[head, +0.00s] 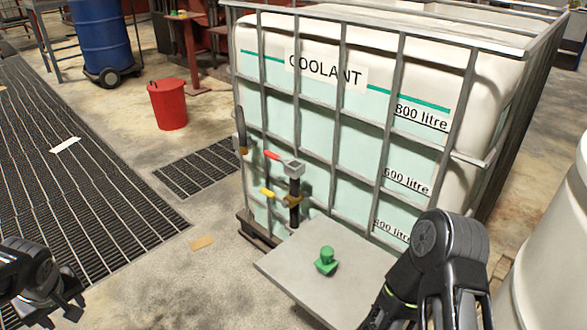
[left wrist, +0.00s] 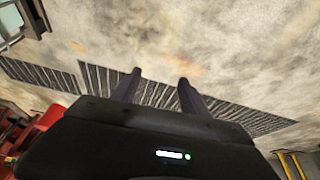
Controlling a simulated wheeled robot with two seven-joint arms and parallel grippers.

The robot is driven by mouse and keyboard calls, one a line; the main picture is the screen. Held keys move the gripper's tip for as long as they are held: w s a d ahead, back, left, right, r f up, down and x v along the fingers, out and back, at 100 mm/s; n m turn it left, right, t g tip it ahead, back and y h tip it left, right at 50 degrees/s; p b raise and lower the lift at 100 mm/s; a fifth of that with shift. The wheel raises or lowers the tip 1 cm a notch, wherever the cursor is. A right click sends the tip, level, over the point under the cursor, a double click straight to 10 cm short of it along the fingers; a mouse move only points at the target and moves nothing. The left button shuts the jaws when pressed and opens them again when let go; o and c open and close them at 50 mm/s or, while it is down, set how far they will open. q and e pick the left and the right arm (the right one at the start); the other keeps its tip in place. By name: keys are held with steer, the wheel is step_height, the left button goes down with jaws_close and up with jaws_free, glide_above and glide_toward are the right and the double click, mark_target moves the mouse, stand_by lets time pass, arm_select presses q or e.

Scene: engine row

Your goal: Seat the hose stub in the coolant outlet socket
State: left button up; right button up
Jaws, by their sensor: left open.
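The hose stub is a small green piece (head: 326,262) standing on a grey plate (head: 300,285) in front of the coolant tank. The outlet socket appears to be the square grey fitting (head: 293,168) on top of a black upright pipe at the tank's front. My left gripper (head: 72,305) is at the lower left of the head view, well away from the stub and socket. In the left wrist view its two fingers (left wrist: 159,78) are apart with only floor between them.
The caged coolant tank (head: 345,125) stands behind the plate. Red and yellow valve handles (head: 268,193) sit beside the socket pipe. A red bucket (head: 167,104) and blue drum (head: 100,40) stand farther back. Floor left of the plate is open, with dark grating (head: 75,150).

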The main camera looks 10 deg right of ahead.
arm_select(q)
steer(key=shift+c, duration=0.3)
steer(key=s+d+f+m+h+p, duration=0.1)
steer(key=d+f+m+h+p, duration=0.15)
steer(key=d, duration=0.45)
steer(key=s+d+f+m+g+h+p, duration=0.15)
steer(key=d+f+p, duration=0.25)
steer(key=d, duration=0.4)
steer(key=s+d+f+m+h+p, duration=0.1)
steer(key=d+f+h+p, duration=0.2)
steer(key=d, duration=0.4)
steer(key=s+d+f+m+p, duration=0.1)
steer(key=s+d+f+p, duration=0.3)
steer(key=s+d+p, duration=0.3)
steer(key=s+d+g, duration=0.1)
steer(key=s+d, duration=0.2)
steer(key=s, duration=0.4)
steer(key=shift+m, duration=0.3)
steer(key=shift+d, duration=0.1)
steer(key=shift+c, duration=0.4)
